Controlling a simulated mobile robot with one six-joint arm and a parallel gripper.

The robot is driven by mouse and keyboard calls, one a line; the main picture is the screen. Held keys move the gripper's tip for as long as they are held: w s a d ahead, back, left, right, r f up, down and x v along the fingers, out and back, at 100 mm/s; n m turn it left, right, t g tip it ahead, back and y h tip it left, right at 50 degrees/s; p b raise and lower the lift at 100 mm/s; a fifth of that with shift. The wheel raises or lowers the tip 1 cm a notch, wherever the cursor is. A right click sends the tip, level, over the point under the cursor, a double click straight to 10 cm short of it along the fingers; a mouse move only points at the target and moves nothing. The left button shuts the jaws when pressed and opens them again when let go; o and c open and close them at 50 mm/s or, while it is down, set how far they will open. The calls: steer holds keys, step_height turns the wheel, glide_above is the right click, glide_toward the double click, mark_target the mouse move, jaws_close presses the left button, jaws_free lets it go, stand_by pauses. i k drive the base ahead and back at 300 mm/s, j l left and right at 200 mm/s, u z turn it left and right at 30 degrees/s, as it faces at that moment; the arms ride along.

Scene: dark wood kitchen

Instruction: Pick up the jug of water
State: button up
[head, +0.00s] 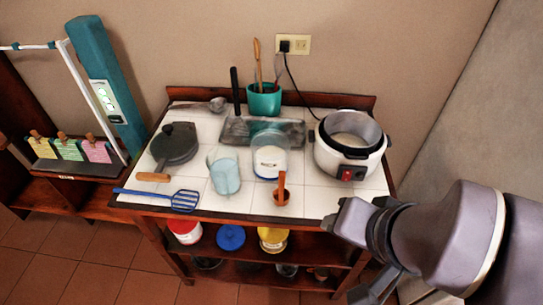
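The jug of water (225,178) is a clear, light blue pitcher standing upright on the white tiled top of a wooden table (322,202). It is left of the middle, near the front part of the top. My gripper (340,258) comes in from the lower right, at the front right corner of the table. Its two fingers are spread apart with nothing between them. It is well to the right of the jug and not touching it.
A jar (269,160) stands just right of the jug, a spatula (182,201) lies to its front left, and a lidded pan (175,144) is behind left.

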mark_target(222, 162)
steer(key=k+j+z, duration=0.15)
steer(key=j, duration=0.2)
steer(key=k+j+z, duration=0.15)
steer(key=j, duration=0.25)
steer(key=k+j+z, duration=0.15)
steer(key=j, duration=0.2)
steer(key=k+j+z, duration=0.15)
steer(key=j, duration=0.15)
